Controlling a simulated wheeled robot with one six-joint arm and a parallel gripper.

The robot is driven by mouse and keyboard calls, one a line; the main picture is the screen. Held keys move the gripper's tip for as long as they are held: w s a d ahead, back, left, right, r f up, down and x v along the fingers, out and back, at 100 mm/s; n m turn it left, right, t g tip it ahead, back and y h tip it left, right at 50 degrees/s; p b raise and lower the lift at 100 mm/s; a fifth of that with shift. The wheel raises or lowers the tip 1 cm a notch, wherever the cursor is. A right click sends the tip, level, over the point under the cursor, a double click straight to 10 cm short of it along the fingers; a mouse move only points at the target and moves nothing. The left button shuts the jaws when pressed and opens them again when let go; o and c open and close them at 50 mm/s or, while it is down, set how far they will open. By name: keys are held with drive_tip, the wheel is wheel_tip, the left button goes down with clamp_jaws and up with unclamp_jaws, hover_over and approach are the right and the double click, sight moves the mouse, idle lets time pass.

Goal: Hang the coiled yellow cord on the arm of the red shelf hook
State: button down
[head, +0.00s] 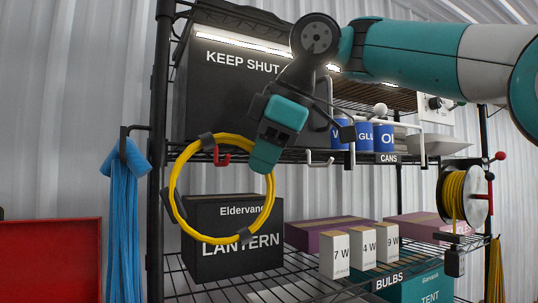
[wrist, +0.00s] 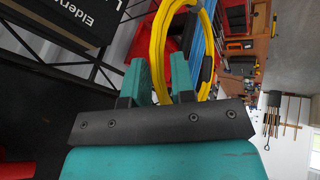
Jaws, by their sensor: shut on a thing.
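The coiled yellow cord (head: 271,200) is a loop bound with dark ties. It hangs upright at the shelf's front left. My gripper (head: 266,160) is shut on its upper right side; in the wrist view the cord (wrist: 158,45) rises from between the fingers (wrist: 159,82). The red shelf hook (head: 222,157) is at the shelf's front edge and shows inside the loop, just below its top strand. I cannot tell whether the hook's arm passes through the loop or the cord touches it. The hook is not clearly seen in the wrist view.
A blue hanging bundle (head: 124,220) is left of the black post (head: 155,190). A black lantern box (head: 232,265) stands behind the loop's lower part. White hooks (head: 319,160) and blue cans (head: 363,134) are to the right. A yellow reel (head: 463,195) hangs at far right.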

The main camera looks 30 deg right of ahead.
drive_tip(key=shift+w+f+b, duration=0.3)
drive_tip(key=shift+w+f, duration=0.1)
drive_tip(key=shift+w, duration=0.4)
drive_tip(key=shift+w+f+b, duration=0.3)
drive_tip(key=shift+w+f, duration=0.1)
drive_tip(key=shift+w, duration=0.35)
drive_tip(key=c, duration=0.9)
unclamp_jaws()
drive_tip(key=p+v, duration=0.5)
drive_tip(key=v, duration=0.1)
drive_tip(key=shift+r+p, duration=0.4)
drive_tip(key=shift+s+d+r+p, duration=0.2)
drive_tip(key=shift+s+r+p, duration=0.1)
drive_tip(key=shift+s, duration=0.05)
